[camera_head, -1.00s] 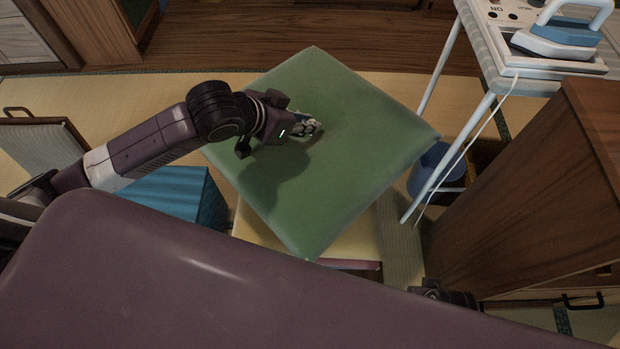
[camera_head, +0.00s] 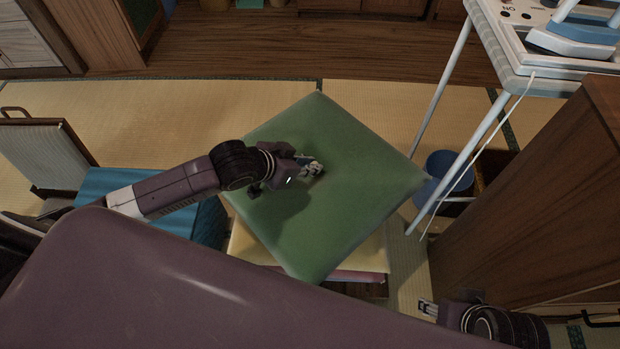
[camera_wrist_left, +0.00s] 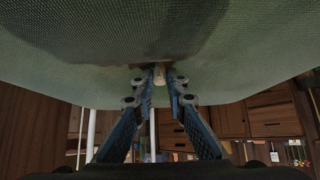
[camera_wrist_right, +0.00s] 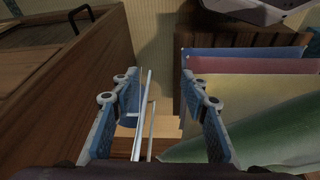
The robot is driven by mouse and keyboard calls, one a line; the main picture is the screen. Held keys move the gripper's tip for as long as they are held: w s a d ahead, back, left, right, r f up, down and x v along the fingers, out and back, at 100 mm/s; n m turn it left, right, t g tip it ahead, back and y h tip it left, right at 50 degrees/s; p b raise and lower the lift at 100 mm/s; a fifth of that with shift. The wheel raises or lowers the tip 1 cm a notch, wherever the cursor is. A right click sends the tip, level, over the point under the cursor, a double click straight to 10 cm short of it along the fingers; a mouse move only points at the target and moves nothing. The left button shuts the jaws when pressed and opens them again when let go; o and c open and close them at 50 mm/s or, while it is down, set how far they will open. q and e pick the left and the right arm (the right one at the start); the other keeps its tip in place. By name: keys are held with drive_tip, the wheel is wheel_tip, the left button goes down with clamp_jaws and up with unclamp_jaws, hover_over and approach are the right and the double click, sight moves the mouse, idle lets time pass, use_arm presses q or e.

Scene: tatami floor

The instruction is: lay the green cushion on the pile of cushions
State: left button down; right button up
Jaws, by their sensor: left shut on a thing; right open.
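The green cushion (camera_head: 345,220) hangs from my left gripper (camera_head: 314,168), which is shut on it near the middle of its upper face. In the left wrist view the green fabric (camera_wrist_left: 240,50) fills the top, and the fingertips (camera_wrist_left: 157,80) close on a small pale tuft. The cushion is above the pile, whose yellow top cushion (camera_head: 250,246) shows past its lower edge; the gap between them is hard to judge. In the right wrist view the pile has yellow (camera_wrist_right: 245,95), pink (camera_wrist_right: 250,66) and blue (camera_wrist_right: 240,53) layers. My right gripper (camera_head: 428,308) is open and empty.
A wooden cabinet (camera_head: 540,190) stands at right, close to my right gripper. An ironing board (camera_head: 510,65) with an iron (camera_head: 575,40) and thin legs is behind it, beside a blue bin (camera_head: 447,175). A blue block-shaped thing (camera_head: 130,182) is at left. Tatami at the back is free.

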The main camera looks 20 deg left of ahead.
sight(304, 177)
use_arm(q)
drive_tip(key=shift+w+f, duration=0.1)
drive_tip(key=shift+f, duration=0.5)
drive_tip(key=shift+f+b, duration=0.5)
drive_tip(key=shift+f, duration=0.4)
wheel_tip(304, 177, down, 2)
drive_tip(key=shift+f+b, duration=0.1)
drive_tip(key=shift+b, duration=0.2)
use_arm(e)
drive_tip(key=w+a+t, duration=0.1)
drive_tip(key=w+t, duration=0.1)
drive_tip(key=w, duration=0.3)
drive_tip(key=shift+w+a+r+t+y, duration=0.25)
drive_tip(key=shift+w+a+t+y, duration=0.05)
drive_tip(key=shift+w+a, duration=0.1)
use_arm(q)
drive_tip(key=shift+f, duration=0.2)
use_arm(e)
drive_tip(key=shift+d, duration=0.1)
use_arm(q)
drive_tip(key=c, duration=2.3)
unclamp_jaws()
drive_tip(key=shift+f, duration=0.15)
drive_tip(key=o, duration=0.4)
drive_tip(key=shift+c, duration=0.2)
use_arm(e)
drive_tip(key=shift+s, duration=0.1)
